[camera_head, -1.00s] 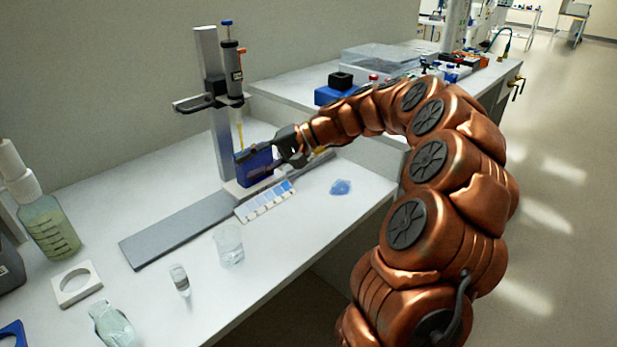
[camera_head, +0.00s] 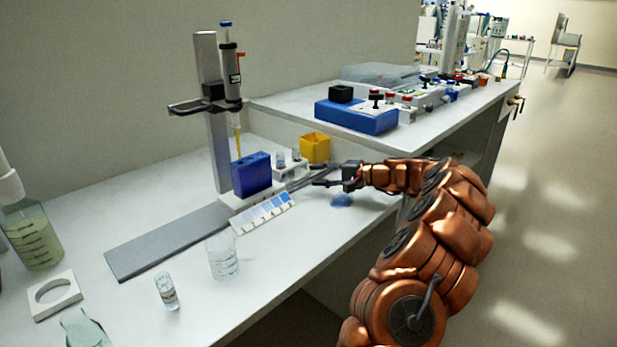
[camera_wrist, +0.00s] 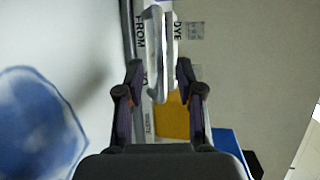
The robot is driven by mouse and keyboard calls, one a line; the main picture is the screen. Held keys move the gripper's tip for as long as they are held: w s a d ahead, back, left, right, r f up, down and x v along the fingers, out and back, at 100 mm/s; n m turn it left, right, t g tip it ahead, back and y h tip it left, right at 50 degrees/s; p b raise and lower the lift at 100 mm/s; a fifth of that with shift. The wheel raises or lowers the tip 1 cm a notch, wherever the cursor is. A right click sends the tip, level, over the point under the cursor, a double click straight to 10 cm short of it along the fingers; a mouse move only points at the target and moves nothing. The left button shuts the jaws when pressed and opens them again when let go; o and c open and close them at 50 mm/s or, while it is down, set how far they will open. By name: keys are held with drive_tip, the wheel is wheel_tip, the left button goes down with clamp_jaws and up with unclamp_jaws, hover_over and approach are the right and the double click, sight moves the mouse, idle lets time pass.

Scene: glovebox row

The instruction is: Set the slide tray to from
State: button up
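A white slide tray (camera_head: 236,203) sits on a long grey rail (camera_head: 165,240) under the upright pipette (camera_head: 231,75). A blue block (camera_head: 251,174) stands near the pipette's yellow tip. Small vials (camera_head: 281,158) and a yellow box (camera_head: 314,148) stand to its right. My gripper (camera_head: 325,183) is right of the blue block, low over the bench, apart from the block. In the wrist view my gripper (camera_wrist: 158,72) has its fingers spread, with a pale upright piece between them in the picture; contact cannot be told. Labels "FROM" and "DYE" show beyond the fingers.
A blue-and-white slide strip (camera_head: 263,213) and a blue patch (camera_head: 342,200) lie near the rail. A beaker (camera_head: 223,257), a vial (camera_head: 166,291) and a white ring block (camera_head: 54,295) stand at front left. A blue box (camera_head: 355,116) stands on the bench behind.

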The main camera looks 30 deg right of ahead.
sight(311, 174)
drive_tip(key=shift+x, duration=1.75)
drive_tip(key=shift+c, duration=0.3)
clamp_jaws()
